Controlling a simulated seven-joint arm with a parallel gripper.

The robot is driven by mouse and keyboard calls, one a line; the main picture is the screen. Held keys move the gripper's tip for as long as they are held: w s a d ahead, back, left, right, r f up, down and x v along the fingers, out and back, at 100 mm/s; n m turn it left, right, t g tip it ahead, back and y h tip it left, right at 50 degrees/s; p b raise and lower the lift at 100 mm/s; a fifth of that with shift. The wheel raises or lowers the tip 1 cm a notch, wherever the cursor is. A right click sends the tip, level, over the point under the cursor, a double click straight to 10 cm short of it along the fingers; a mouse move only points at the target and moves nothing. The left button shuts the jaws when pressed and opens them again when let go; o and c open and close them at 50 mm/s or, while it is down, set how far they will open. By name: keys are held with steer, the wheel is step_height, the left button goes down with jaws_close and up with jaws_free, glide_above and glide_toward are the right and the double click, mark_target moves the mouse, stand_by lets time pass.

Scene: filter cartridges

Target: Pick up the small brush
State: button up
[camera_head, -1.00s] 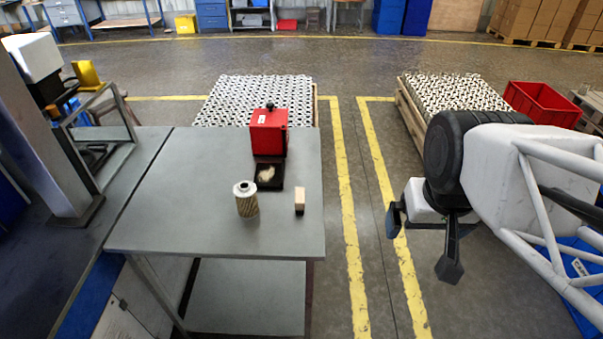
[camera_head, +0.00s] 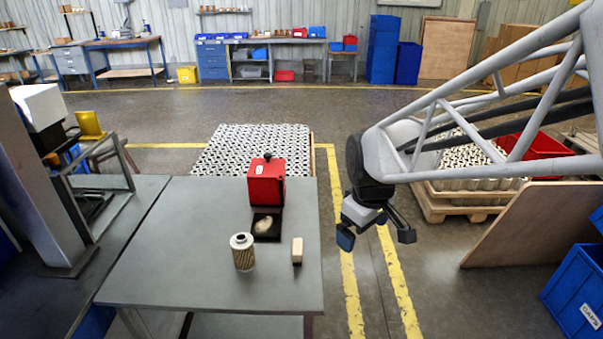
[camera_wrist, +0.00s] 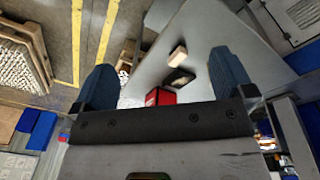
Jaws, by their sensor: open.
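A small upright piece of pale wood (camera_head: 297,251) stands near the right edge of the grey table (camera_head: 180,270). It looks like the small brush, but I cannot make out bristles. It also shows in the wrist view (camera_wrist: 178,55), beyond my fingers. My gripper (camera_head: 376,236) is open and empty, off the table's right side and apart from the brush. In the wrist view its two blue-grey fingers (camera_wrist: 164,80) are spread wide.
A patterned filter cartridge (camera_head: 242,252) stands left of the brush. Behind them is a red box (camera_head: 266,183) with a dark tray (camera_head: 261,237) holding a cream-coloured lump. A crated stack of white parts (camera_head: 250,148) stands behind the table. The table's front is clear.

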steer(key=w+a+f+n, duration=0.5)
steer(key=w+a+f, duration=0.15)
steer(key=w, duration=0.25)
steer(key=n+g, duration=0.1)
steer(key=n, duration=0.4)
glide_above(300, 246)
steer(key=f, duration=0.9)
steer(key=shift+s+d+f, duration=0.15)
steer(key=shift+s+f, duration=0.05)
steer(key=shift+s, duration=0.05)
steer(key=shift+f, duration=1.25)
steer(key=shift+w+a+f, duration=0.1)
steer(key=shift+f, duration=1.2)
steer(key=shift+w+a+f, duration=0.1)
steer(key=shift+f, duration=1.2)
